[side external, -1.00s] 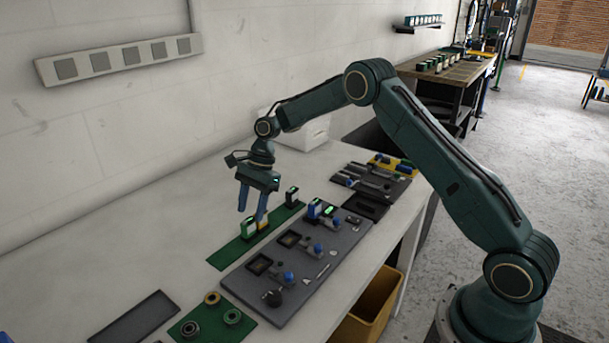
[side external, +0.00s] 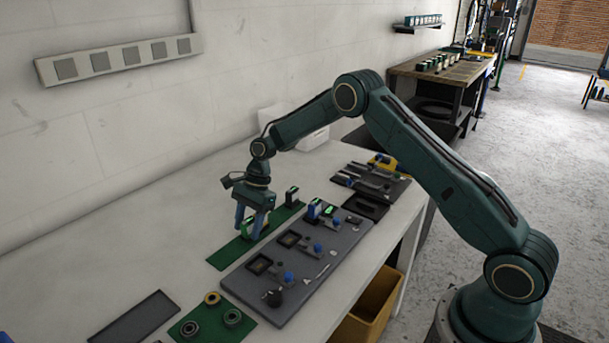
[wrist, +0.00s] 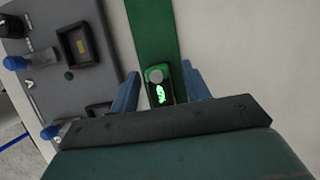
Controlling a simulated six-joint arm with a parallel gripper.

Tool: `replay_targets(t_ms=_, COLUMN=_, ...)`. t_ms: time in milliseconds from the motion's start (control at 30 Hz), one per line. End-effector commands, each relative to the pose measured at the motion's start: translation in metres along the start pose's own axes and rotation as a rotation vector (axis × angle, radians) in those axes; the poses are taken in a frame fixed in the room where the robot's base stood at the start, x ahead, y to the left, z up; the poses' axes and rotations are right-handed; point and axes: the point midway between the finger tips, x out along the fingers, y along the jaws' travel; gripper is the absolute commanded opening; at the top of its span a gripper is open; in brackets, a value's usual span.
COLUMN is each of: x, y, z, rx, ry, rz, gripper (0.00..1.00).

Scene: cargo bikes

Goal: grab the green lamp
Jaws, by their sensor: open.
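The green lamp (wrist: 158,86) stands on a long green mat (wrist: 152,32), its lit face showing in the wrist view. My gripper (wrist: 160,88) is open, with one blue finger on each side of the lamp and a visible gap to each. In the side external view my gripper (side external: 248,228) is low over the mat (side external: 226,257), and the lamp (side external: 247,229) shows between the fingers, partly hidden by them. A second dark lamp with a green light (side external: 291,196) stands at the far end of the same mat.
A grey board (side external: 258,296) with blue-knobbed fixtures and square frames lies right beside the mat. A blue-and-white lamp (side external: 314,209) stands on its far part. A green mat with rings (side external: 211,322) lies at the near end.

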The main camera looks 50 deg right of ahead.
Motion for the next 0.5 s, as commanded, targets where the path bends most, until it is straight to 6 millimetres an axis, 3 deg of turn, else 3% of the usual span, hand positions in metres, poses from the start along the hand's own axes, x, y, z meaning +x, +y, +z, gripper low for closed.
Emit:
replay_targets(t_ms=67, x=-0.0002, y=0.0000, z=0.0000, rx=0.000, ry=0.000, rz=0.000, gripper=0.47)
replay_targets(t_ms=300, x=-0.0002, y=0.0000, z=0.0000, rx=0.000, ry=0.000, rz=0.000, gripper=0.02)
replay_targets(t_ms=500, x=-0.0004, y=-0.0001, z=0.0001, rx=0.000, ry=0.000, rz=0.000, gripper=0.00)
